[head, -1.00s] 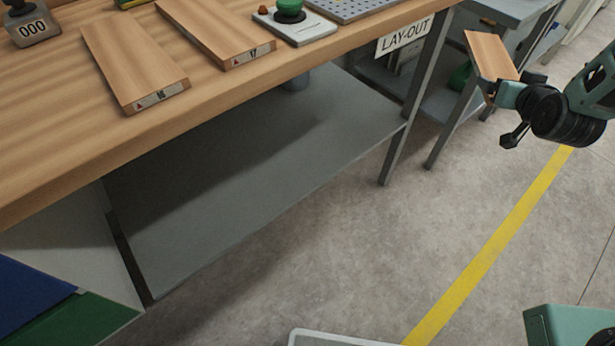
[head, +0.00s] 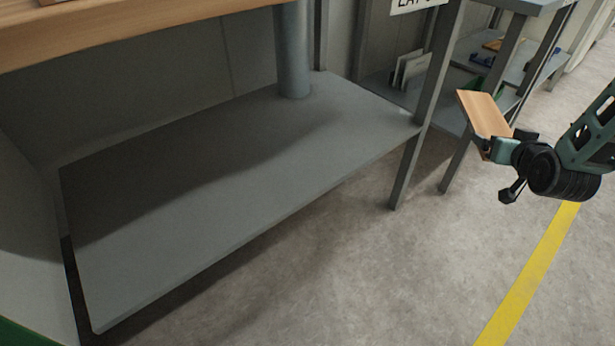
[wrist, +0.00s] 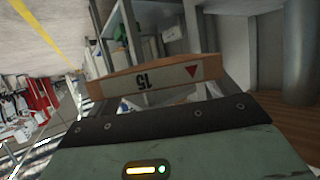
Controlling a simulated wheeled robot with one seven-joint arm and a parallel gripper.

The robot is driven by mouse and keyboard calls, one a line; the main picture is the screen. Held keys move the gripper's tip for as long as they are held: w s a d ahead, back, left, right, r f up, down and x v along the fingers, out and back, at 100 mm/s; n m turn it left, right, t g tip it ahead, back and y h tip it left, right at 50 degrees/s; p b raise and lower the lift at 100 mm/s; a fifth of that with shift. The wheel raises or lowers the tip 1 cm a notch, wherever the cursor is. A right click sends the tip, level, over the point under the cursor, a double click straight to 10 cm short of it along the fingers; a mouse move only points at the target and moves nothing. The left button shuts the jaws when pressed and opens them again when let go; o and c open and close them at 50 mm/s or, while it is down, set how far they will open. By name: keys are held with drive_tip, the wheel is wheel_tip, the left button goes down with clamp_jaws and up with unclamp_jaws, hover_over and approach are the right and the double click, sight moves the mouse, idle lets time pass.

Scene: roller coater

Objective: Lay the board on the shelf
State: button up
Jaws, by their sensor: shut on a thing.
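My gripper (head: 497,148) is shut on a light wooden board (head: 482,112) at the right of the head view. The board is held in the air, tilted, apart from the shelf and to its right. In the wrist view the board's end (wrist: 155,80) shows a white label with "15" upside down and a red triangle. The grey shelf (head: 240,165) under the wooden bench is broad, flat and empty, with a shadow across it. The jaw tips are partly hidden by the board and the gripper body.
The bench top (head: 130,35) overhangs the shelf. A round grey column (head: 293,50) stands at the shelf's back, and a leg (head: 410,160) at its right front corner. Another grey rack (head: 500,60) stands behind the board. The floor (head: 370,270) in front is clear.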

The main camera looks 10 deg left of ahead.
drive_tip(key=shift+a+r, duration=0.1)
drive_tip(key=shift+r, duration=0.25)
